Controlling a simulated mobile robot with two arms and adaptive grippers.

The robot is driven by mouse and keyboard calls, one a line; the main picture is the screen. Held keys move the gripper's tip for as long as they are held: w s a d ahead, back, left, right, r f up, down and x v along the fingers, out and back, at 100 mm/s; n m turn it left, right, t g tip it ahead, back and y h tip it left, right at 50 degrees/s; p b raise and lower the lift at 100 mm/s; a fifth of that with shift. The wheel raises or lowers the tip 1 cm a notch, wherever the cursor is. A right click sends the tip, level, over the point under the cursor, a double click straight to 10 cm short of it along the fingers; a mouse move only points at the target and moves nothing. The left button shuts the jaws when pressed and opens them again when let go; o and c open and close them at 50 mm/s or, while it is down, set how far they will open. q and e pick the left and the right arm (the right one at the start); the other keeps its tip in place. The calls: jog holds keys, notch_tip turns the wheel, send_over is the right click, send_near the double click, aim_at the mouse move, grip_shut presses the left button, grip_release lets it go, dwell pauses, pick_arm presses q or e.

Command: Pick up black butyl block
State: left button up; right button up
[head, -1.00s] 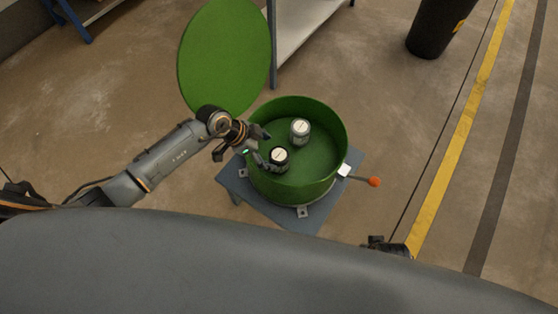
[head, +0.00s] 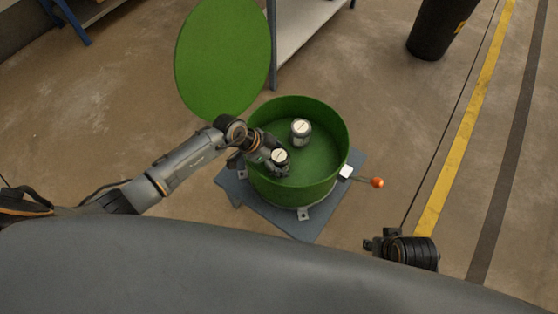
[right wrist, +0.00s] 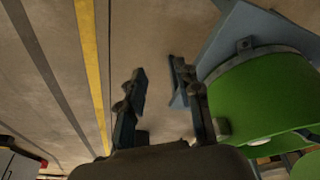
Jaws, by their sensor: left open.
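The black butyl block (head: 280,157), a short dark cylinder with a pale top, stands inside the green round washer tub (head: 338,135), near its left wall. My left gripper (head: 272,157) reaches over the tub's left rim and is open at the block, with fingers close beside it. The fingers partly hide the block, and I cannot tell whether they touch it. My right gripper (right wrist: 160,85) is open and empty in the right wrist view, outside the tub. Part of it shows at the lower right of the head view (head: 374,244).
A grey-white cylinder (head: 301,129) stands in the tub behind the black block. The round green lid (head: 222,55) stands open at the back left. An orange-knobbed lever (head: 377,182) sticks out right. A black bin (head: 434,28) stands far right. Floor to the right is clear.

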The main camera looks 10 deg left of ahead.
pick_arm(q)
jog(key=shift+c, duration=0.2)
jog(key=c, duration=1.4)
jog(key=shift+c, duration=0.3)
jog(key=shift+r, duration=0.15)
